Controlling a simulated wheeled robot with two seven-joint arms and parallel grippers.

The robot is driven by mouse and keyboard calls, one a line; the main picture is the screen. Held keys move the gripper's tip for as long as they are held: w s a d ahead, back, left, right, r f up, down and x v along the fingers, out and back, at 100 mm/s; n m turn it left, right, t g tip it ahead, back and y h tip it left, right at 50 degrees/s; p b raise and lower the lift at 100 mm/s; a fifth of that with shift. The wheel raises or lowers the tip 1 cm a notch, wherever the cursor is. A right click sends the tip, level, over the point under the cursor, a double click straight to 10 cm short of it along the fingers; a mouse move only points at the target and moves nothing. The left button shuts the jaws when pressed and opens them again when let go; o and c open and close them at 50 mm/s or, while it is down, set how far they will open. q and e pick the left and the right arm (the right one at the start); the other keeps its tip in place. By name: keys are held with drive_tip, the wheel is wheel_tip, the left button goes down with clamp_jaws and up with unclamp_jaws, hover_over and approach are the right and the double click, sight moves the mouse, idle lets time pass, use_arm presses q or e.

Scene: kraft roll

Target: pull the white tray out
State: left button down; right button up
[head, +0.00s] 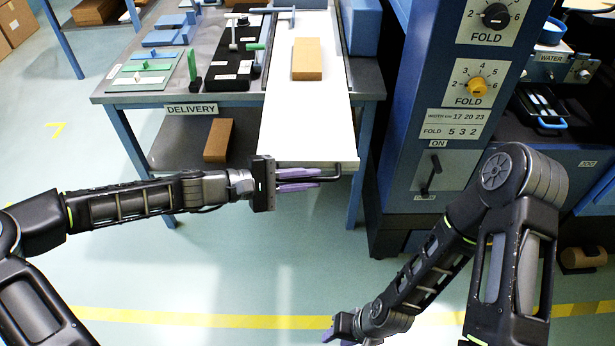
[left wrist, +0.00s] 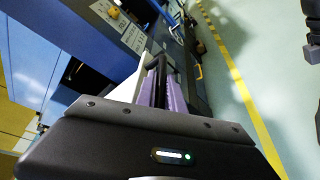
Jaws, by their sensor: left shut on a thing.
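The white tray (head: 305,118) lies on the delivery table and sticks out past its front edge. A dark bar handle (head: 342,169) runs along the tray's front end. A brown block (head: 307,58) rests on the tray. My left gripper (head: 298,180) is at the tray's front end with its purple fingers shut on the handle. In the left wrist view the purple fingers (left wrist: 165,92) point away, and where they meet the handle is hard to make out. My right gripper (head: 340,328) hangs low over the floor, away from the tray; its finger gap is not clear.
The grey delivery table (head: 112,98) carries green and blue pieces left of the tray. Another brown block (head: 218,140) lies on its lower shelf. A blue machine with fold dials (head: 440,130) stands close on the right. The floor in front is clear.

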idle(0.3)
use_arm(q)
drive_tip(key=c, duration=1.5)
unclamp_jaws()
drive_tip(key=shift+o, duration=0.2)
drive_tip(key=shift+a, duration=0.1)
drive_tip(key=v, duration=0.7)
drive_tip(key=shift+s+a+r, duration=0.1)
drive_tip(key=shift+s+a, duration=0.05)
drive_tip(key=shift+a, duration=0.15)
